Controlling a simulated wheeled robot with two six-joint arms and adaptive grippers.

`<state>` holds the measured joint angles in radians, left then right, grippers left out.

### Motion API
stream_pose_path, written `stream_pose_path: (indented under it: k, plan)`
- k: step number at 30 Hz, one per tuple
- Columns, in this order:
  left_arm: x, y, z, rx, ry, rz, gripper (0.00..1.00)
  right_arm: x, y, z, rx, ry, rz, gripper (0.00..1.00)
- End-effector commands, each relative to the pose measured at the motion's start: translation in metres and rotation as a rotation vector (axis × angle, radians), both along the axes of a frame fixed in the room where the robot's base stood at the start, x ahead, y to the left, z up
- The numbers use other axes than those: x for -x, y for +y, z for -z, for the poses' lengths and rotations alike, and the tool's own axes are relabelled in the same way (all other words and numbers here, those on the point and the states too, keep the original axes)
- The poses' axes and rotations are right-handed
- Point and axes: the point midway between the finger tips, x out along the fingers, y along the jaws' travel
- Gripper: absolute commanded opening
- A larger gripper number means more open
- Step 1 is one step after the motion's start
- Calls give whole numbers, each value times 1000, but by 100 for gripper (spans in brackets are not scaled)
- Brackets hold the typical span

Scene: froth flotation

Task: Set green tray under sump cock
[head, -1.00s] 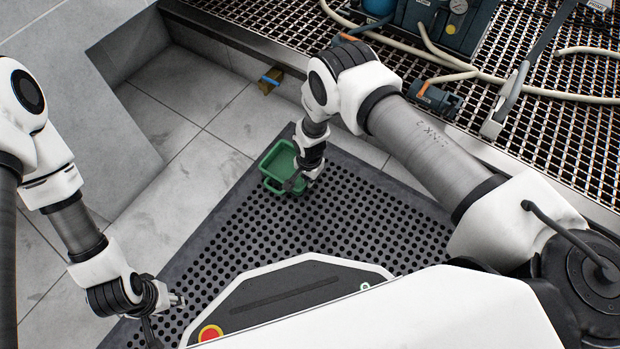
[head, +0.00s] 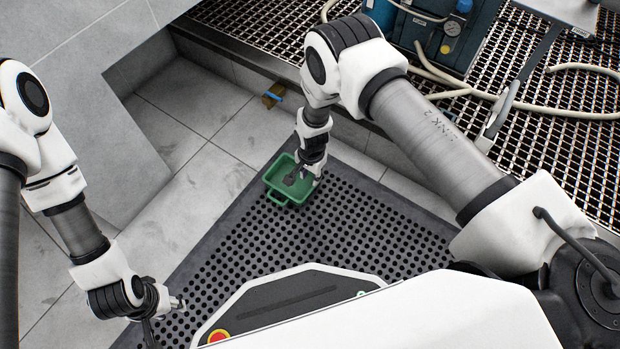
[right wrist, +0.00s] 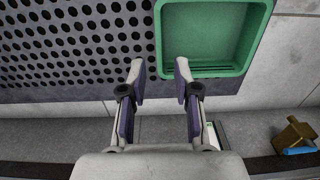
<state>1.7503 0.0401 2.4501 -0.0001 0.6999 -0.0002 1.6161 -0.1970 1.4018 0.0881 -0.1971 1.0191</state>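The green tray (head: 279,175) lies on the black perforated mat, with a handle loop on its near side. It also shows at the top of the right wrist view (right wrist: 212,38), empty. My right gripper (head: 294,179) is at the tray's right part in the head view. In the right wrist view its fingers (right wrist: 159,72) are apart, on either side of the line of the tray's side wall; whether the wall is between them in depth is unclear. The sump cock (head: 270,99), brass with a blue handle, is on the low wall beyond; it also shows at lower right (right wrist: 296,138). My left gripper (head: 178,303) is far from the tray, its opening unclear.
The perforated mat (head: 345,220) fills the floor before me. Pale floor tiles (head: 205,190) are clear between mat and wall. A grated platform (head: 560,120) with hoses and a blue machine (head: 445,40) rises at the right.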

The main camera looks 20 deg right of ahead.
Motion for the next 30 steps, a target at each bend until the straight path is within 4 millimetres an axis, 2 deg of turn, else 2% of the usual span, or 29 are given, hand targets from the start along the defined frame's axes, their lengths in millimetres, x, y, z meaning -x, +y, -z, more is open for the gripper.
stream_pose_path:
  k: [1, 3, 10, 13, 14, 16, 17, 18, 21, 24, 27, 30]
  plan:
    - [0, 0, -7, 0, 0, 0, 40, 1, 0, -11, 1, 1, 0, 31]
    - [0, 0, -9, 0, 0, 0, 40, 1, 0, -15, 0, 0, 0, 31]
    - [0, 0, -8, 0, 0, 0, 40, 2, -1, -15, 1, 1, -3, 31]
    - [0, 0, -8, 0, 0, 0, 40, 20, -15, -13, 10, 5, -52, 31]
    - [0, 0, -8, 0, 0, 0, 40, 32, -23, -12, 16, 8, -88, 31]
    - [0, 0, -8, 0, 0, 0, 40, 72, -46, -13, 28, 15, -206, 31]
    - [0, 0, -8, 0, 0, 0, 40, 92, -57, -15, 34, 17, -269, 31]
    - [0, 0, -8, 0, 0, 0, 40, 122, -69, -21, 37, 20, -360, 31]
    - [0, 0, -8, 0, 0, 0, 40, 193, -90, -47, 33, 23, -587, 31]
    - [0, 0, -8, 0, 0, 0, 40, 243, -96, -76, 19, 16, -761, 31]
    - [0, 0, -8, 0, 0, 0, 40, 266, -97, -94, 12, 8, -852, 31]
    - [0, 0, -8, 0, 0, 0, 40, 270, -97, -97, 11, 3, -874, 31]
